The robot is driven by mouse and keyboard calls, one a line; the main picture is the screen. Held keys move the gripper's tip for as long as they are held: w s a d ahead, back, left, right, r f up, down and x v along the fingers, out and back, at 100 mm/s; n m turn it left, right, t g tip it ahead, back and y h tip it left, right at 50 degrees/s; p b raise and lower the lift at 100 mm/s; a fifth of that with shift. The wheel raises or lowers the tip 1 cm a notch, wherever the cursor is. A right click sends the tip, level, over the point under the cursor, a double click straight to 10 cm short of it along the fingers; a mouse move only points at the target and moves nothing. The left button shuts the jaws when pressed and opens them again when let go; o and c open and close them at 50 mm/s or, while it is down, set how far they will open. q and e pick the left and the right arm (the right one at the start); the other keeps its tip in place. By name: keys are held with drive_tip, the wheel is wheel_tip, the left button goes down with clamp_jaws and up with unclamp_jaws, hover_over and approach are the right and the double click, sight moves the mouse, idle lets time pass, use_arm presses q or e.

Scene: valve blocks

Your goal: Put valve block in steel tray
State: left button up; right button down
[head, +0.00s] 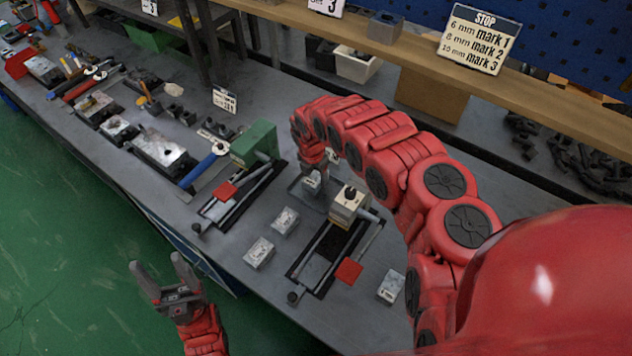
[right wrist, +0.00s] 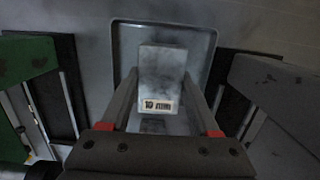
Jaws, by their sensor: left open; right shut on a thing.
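My right gripper (head: 316,170) is shut on a grey valve block (head: 311,183) between the two work fixtures. In the right wrist view, the block (right wrist: 161,72) sits between the fingers with a "10 mm" label facing the camera. The steel tray (right wrist: 124,42) lies behind and below it, and the block appears over the tray's area. In the head view only part of the tray (head: 296,190) shows, and the gap beneath the block is hard to judge. My left gripper (head: 163,272) is open and empty, left of the bench above the green floor.
Loose grey blocks lie on the bench: one (head: 286,221), another (head: 259,252) and one at the right (head: 391,286). A green fixture (head: 255,143) and a beige-topped fixture (head: 349,208) flank the tray. A sign (head: 480,40) stands on the shelf. Tools crowd the far left.

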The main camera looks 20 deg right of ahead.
sight(316, 184)
wheel_tip(316, 184, down, 2)
drive_tip(key=shift+a+f+p, duration=0.1)
drive_tip(key=shift+f+p, duration=0.15)
drive_tip(key=shift+p, duration=0.05)
drive_tip(key=shift+d+f, duration=0.2)
drive_tip(key=shift+f, duration=0.25)
drive_tip(key=shift+f, duration=0.25)
drive_tip(key=shift+c, duration=0.6)
unclamp_jaws()
drive_tip(key=shift+r, duration=0.1)
drive_tip(key=shift+s, duration=0.1)
drive_tip(key=r, duration=0.8)
drive_tip(key=s+a+r, duration=0.1)
drive_tip(key=r, duration=0.3)
drive_tip(key=shift+a+r, duration=0.1)
